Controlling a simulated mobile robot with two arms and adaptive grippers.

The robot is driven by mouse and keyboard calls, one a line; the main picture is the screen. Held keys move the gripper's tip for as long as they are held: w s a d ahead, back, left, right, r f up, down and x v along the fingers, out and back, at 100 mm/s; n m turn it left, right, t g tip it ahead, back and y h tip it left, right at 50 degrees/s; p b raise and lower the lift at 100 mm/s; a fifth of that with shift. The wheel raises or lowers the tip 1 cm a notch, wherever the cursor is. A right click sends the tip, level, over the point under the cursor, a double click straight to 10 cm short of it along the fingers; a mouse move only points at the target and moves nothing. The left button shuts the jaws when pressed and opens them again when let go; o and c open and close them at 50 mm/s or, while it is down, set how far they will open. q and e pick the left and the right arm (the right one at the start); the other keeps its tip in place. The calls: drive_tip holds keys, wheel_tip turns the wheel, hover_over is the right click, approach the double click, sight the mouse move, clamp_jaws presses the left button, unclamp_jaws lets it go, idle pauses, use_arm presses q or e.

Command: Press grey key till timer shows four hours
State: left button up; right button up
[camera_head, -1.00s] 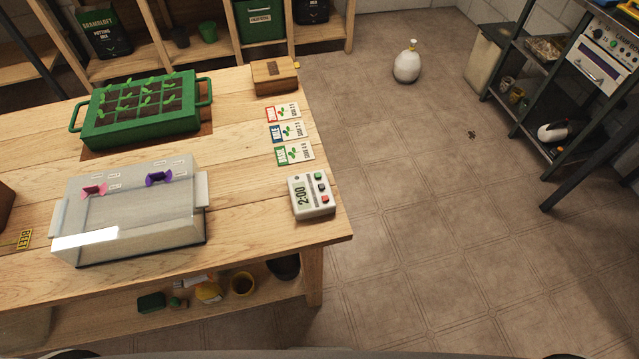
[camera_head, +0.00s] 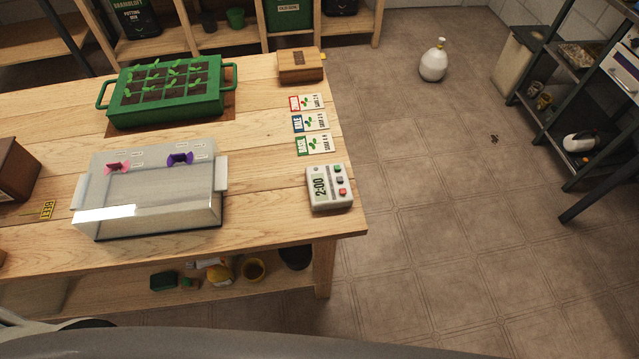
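The white timer (camera_head: 315,201) lies near the right front corner of the wooden table, and its display reads 2:00. On its right side is a column of three keys: a green key (camera_head: 337,169) at the back, a grey key (camera_head: 339,181) in the middle and a red key (camera_head: 342,193) at the front. Neither of my grippers shows in the head view. Only a grey part of my own body shows along the bottom edge.
The wooden table (camera_head: 265,205) also bears a clear lidded box (camera_head: 150,215), a green seedling tray (camera_head: 165,113), several seed cards (camera_head: 311,123) and a small wooden box (camera_head: 301,68). The tabletop around the timer is clear. Open floor (camera_head: 450,230) lies to the right.

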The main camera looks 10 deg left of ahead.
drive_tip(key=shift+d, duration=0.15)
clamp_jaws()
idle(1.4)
